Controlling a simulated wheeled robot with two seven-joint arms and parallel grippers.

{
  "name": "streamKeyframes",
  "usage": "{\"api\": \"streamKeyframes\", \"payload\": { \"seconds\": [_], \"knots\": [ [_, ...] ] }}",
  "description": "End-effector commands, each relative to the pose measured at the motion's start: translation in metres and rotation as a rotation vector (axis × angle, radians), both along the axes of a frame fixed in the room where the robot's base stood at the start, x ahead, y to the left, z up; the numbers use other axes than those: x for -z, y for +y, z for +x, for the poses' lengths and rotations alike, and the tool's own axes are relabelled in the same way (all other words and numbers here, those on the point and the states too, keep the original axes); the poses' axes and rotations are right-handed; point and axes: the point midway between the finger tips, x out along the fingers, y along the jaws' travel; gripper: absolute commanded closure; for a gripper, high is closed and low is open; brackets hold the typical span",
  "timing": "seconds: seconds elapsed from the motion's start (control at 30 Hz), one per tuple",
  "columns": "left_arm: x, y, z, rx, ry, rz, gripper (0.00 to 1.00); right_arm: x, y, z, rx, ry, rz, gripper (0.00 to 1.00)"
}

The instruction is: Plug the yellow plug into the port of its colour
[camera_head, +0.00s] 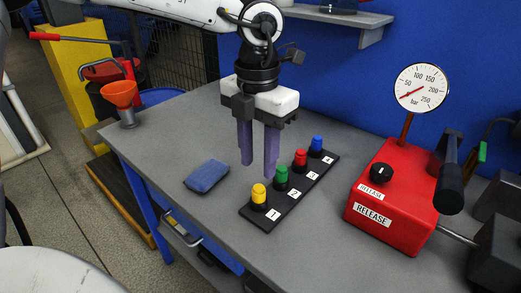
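The yellow plug (258,195) stands upright at the near end of a black strip (290,204), by the label 1. Green (281,177), red (299,160) and blue (316,146) plugs stand in a row behind it, by further labels. My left gripper (258,165) points down over the table, behind and above the yellow plug and close to the green one. Its two purple fingers are apart with nothing between them. I cannot make out a separate port of the yellow colour. My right gripper is not in view.
A blue pouch-like block (206,176) lies left of the strip. A red box with a gauge (392,200) and a black handle stands at the right. An orange funnel (119,94) is at the table's left corner. The grey tabletop between them is clear.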

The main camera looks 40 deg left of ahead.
Motion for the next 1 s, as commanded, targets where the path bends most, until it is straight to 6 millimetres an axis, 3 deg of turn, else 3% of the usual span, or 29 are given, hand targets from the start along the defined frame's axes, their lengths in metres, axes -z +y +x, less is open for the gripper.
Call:
{"api": "streamKeyframes", "payload": {
  "seconds": [0.23,0.3,0.5,0.9,1.0],
  "knots": [
    [0.039,-0.001,-0.001,0.001,0.002,-0.002,0.65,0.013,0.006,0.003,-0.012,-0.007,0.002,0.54],
    [0.053,0.000,0.000,0.001,0.000,0.000,0.65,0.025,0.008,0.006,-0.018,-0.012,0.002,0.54],
    [0.074,0.000,0.000,0.000,0.000,0.000,0.65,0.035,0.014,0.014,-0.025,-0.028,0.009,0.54],
    [0.077,0.000,0.000,0.000,0.001,-0.001,0.65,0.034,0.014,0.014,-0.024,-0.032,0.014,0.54],
    [0.077,0.000,0.000,0.000,0.001,-0.001,0.80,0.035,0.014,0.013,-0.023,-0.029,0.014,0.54]
  ]
}}
